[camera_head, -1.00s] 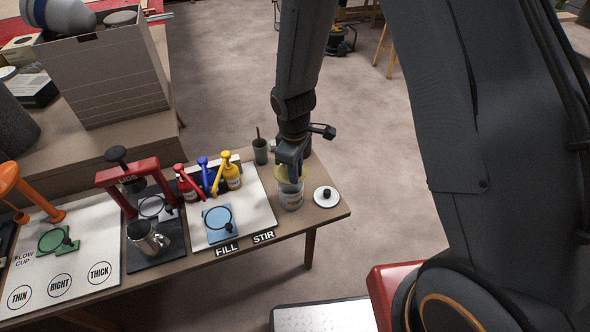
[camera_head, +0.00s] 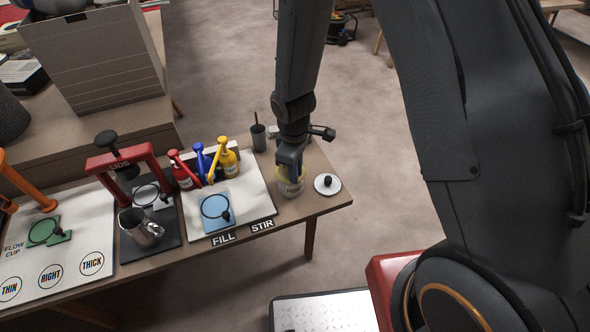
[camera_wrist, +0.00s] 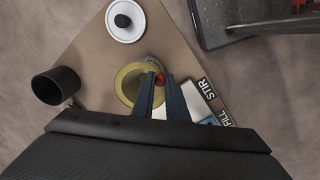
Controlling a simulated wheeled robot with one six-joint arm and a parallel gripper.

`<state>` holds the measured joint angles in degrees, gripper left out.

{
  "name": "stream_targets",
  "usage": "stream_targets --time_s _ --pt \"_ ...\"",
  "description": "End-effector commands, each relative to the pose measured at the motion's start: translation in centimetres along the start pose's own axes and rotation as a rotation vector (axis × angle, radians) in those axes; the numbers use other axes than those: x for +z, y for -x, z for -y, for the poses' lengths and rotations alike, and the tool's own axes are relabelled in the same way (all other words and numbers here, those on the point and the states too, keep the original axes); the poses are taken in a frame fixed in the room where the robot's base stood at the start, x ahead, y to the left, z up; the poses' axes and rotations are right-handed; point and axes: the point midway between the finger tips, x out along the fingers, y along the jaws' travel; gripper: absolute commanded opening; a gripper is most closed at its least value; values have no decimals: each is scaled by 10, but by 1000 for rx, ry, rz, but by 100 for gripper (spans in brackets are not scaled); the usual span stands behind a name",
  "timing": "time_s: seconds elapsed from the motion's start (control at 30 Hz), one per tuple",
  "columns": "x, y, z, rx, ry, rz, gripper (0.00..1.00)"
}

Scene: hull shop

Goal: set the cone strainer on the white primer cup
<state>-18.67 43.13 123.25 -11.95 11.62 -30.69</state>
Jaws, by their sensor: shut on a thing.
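The cone strainer (camera_wrist: 125,82) is pale yellow, with a wide round rim and a small red part (camera_wrist: 160,79) between my fingertips in the wrist view. My gripper (camera_wrist: 159,78) is shut on it there. In the head view, my gripper (camera_head: 290,160) points down over the white primer cup (camera_head: 293,189), near the table's right end. The strainer's yellow rim is around the cup's top, partly hidden behind my gripper. I cannot tell whether it rests fully on the cup. In the wrist view the strainer hides most of the cup.
A white lid with a black knob (camera_head: 327,184) lies just right of the cup, near the table edge. A dark pot with a stick (camera_head: 258,138) stands behind left. Red, blue and yellow pump bottles (camera_head: 229,163), a blue holder (camera_head: 217,214) and a metal jug (camera_head: 141,226) stand left.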

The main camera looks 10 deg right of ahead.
Motion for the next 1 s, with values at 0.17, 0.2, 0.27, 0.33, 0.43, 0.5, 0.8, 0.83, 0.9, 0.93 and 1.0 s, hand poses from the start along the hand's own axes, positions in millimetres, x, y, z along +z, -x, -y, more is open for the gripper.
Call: stream_targets --time_s 0.17,0.2,0.27,0.33,0.43,0.5,0.8,0.83,0.9,0.93,1.0 --pt "0 0 0 0 0 0 0" --pt "0 0 0 0 0 0 0" --pt "0 0 0 0 0 0 0" --pt "0 0 0 0 0 -1 0" --pt "0 0 0 0 0 -1 18" --pt "0 0 0 0 0 -1 30" --pt "0 0 0 0 0 -1 45" --pt "0 0 0 0 0 -1 50" --pt "0 0 0 0 0 0 53" --pt "0 0 0 0 0 0 53" --pt "0 0 0 0 0 0 53"
